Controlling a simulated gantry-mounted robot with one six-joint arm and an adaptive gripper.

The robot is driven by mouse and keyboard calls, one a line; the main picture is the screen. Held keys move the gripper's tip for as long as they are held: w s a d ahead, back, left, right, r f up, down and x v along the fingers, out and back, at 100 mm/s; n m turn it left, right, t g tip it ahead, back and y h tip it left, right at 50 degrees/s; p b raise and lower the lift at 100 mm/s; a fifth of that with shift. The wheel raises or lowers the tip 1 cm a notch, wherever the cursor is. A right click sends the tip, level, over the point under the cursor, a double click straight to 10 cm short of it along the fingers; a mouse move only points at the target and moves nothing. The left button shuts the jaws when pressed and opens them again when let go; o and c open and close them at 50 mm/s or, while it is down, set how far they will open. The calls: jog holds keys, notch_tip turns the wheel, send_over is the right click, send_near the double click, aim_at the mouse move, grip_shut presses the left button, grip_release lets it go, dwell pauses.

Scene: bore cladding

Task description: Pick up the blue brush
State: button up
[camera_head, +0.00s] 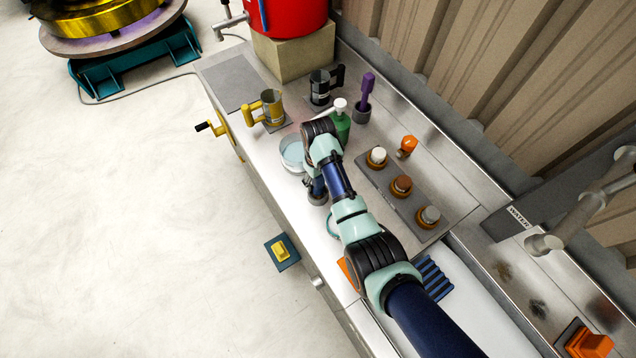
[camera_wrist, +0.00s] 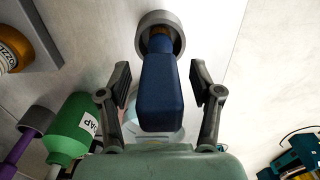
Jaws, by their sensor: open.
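The blue brush (camera_wrist: 158,90) stands handle up in a round grey cup (camera_wrist: 166,22) in the wrist view. My gripper (camera_wrist: 160,78) is open, with one finger on each side of the blue handle. Gaps show between the fingers and the handle, so it is not gripped. In the head view, the blue brush (camera_head: 318,186) is partly hidden by my arm, and its grey cup (camera_head: 318,200) shows near the counter's front edge. The fingers are mostly hidden there. The brush's lower end is hidden inside the cup.
A pale bowl (camera_head: 291,150) and a green soap bottle (camera_head: 341,124) stand close to my wrist. A purple brush (camera_head: 366,92) stands in another cup behind. A grey tray (camera_head: 408,206) with three jars lies to the right. Yellow (camera_head: 272,106) and black (camera_head: 321,86) mugs stand farther left.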

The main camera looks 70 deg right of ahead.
grip_shut()
dwell(0.3)
notch_tip(320, 180, up, 20)
jog(key=p, duration=0.9)
jog(key=shift+p, duration=0.35)
jog(key=c, duration=0.7)
grip_release()
grip_shut()
